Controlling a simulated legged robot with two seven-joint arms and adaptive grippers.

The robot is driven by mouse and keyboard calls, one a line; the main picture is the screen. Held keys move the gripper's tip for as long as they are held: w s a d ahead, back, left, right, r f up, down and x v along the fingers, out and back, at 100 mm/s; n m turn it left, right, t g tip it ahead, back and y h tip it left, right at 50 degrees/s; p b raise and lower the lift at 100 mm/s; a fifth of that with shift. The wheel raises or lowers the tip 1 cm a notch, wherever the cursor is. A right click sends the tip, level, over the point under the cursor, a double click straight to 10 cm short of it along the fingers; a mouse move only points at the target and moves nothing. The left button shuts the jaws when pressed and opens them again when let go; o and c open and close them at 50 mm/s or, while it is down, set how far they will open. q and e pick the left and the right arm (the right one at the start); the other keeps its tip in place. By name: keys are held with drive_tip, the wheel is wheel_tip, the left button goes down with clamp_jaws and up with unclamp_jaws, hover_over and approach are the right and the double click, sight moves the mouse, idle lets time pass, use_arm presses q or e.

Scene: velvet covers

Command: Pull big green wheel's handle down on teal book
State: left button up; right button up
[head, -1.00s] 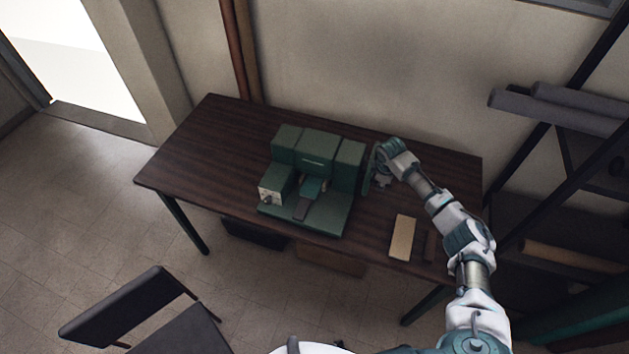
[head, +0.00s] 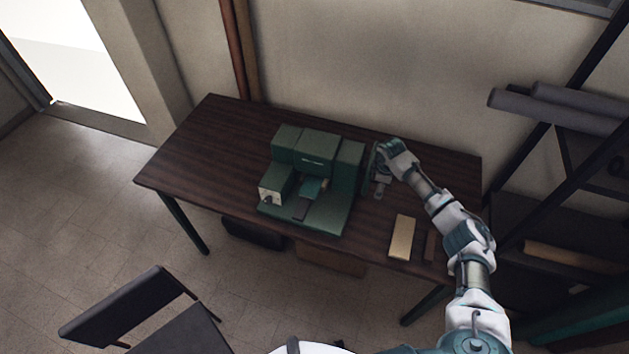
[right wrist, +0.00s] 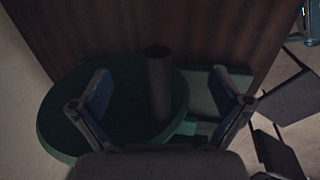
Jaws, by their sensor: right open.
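The green machine (head: 315,150) stands on the table. The big green wheel (head: 366,172) is seen almost edge-on at its right side. In the right wrist view the wheel (right wrist: 60,125) is a broad disc, and its dark round handle (right wrist: 158,85) stands out from it. My right gripper (right wrist: 161,76) is open, with one finger on each side of the handle. In the head view my right gripper (head: 380,187) is beside the wheel. A teal piece (head: 312,187), perhaps the teal book, sits in the machine's middle. My left gripper is out of view.
The dark wooden table (head: 200,150) is clear on its left. A tan block (head: 402,237) and a brown block (head: 430,245) lie at its front right. A chair (head: 130,310) stands in front left. A rack (head: 570,110) with rolls is at the right.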

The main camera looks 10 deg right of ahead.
wheel_tip(320, 180, up, 7)
drive_tip(key=s, duration=0.1)
drive_tip(key=shift+a, duration=0.35)
drive_tip(key=shift+s+f, duration=0.15)
idle(0.5)
